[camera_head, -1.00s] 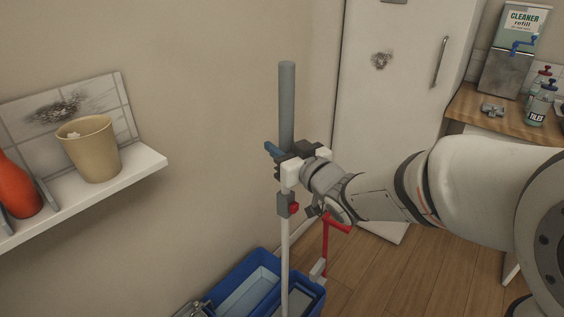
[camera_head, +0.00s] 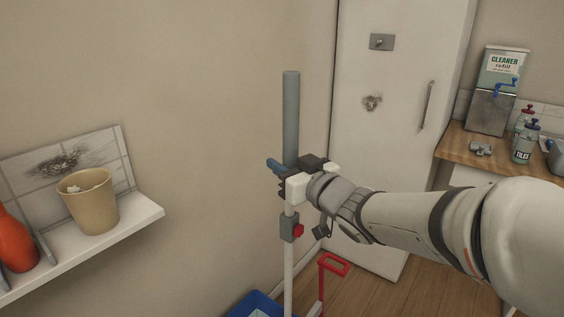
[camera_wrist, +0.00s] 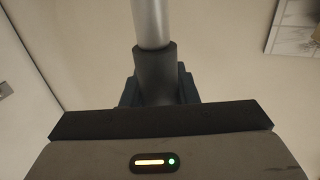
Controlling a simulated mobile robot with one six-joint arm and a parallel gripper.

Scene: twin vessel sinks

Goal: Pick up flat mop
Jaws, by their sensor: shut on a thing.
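The flat mop stands upright in the head view, with a grey grip (camera_head: 291,112) at the top and a white shaft (camera_head: 288,270) below. A grey clamp with a red button sits on the shaft. My gripper (camera_head: 290,180) is shut on the handle just below the grey grip. In the wrist view, the dark sleeve and paler pole of the mop (camera_wrist: 152,25) rise between the jaws of my gripper (camera_wrist: 157,92). The mop's lower end is out of frame.
A blue bucket (camera_head: 245,307) and a red handle (camera_head: 333,265) are low, near the shaft. A white shelf (camera_head: 130,228) with a beige pot (camera_head: 90,205) and a red bottle (camera_head: 15,245) juts from the left wall. A white door (camera_head: 395,60) and a wooden counter (camera_head: 465,150) are at the right.

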